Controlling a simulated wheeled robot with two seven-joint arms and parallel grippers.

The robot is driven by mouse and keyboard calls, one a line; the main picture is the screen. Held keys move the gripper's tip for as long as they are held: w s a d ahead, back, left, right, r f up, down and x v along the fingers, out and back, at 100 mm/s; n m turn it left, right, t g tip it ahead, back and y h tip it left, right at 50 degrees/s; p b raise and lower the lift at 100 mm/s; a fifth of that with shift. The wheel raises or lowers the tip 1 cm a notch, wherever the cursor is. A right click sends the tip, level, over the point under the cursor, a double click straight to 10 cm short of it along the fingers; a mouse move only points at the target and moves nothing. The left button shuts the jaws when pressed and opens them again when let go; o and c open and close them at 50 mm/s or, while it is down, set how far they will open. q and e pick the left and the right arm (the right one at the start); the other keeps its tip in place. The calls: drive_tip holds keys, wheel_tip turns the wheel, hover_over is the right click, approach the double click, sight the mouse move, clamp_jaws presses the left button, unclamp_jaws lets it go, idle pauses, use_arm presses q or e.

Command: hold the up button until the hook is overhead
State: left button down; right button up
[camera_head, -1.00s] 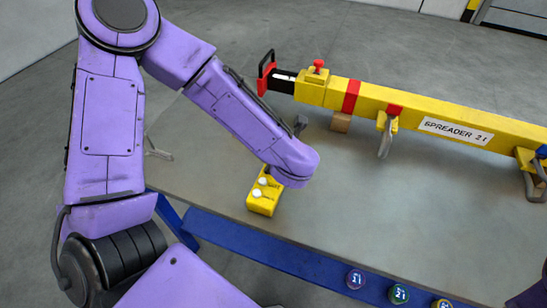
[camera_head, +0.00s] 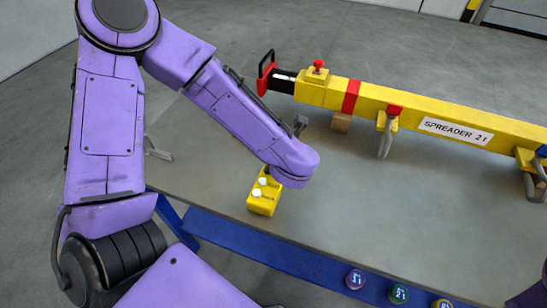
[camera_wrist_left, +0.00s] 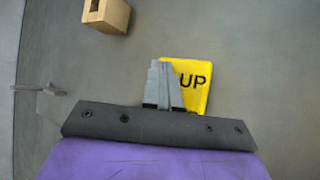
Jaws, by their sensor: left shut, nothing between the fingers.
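A yellow control box (camera_head: 264,203) with white round buttons lies on the grey table, partly hidden by my left wrist in the head view. In the left wrist view, the box (camera_wrist_left: 198,98) shows a black "UP" label. My left gripper (camera_wrist_left: 163,64) is shut and empty, its grey fingers over the left part of the box beside the label. The fingers hide what lies under them, so I cannot tell whether they touch a button. No overhead hook is in view. My right gripper is not in view.
A yellow spreader beam (camera_head: 455,132) with hanging grey shackles lies across the back of the table, a wooden block (camera_head: 341,122) beneath it. The middle of the table is clear.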

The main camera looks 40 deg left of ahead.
use_arm(q)
drive_tip(key=shift+r, duration=0.1)
idle(0.6)
drive_tip(key=shift+r+p, duration=0.8)
drive_tip(key=shift+r, duration=0.1)
wheel_tip(320, 180, up, 5)
drive_tip(key=p, duration=0.4)
idle(0.5)
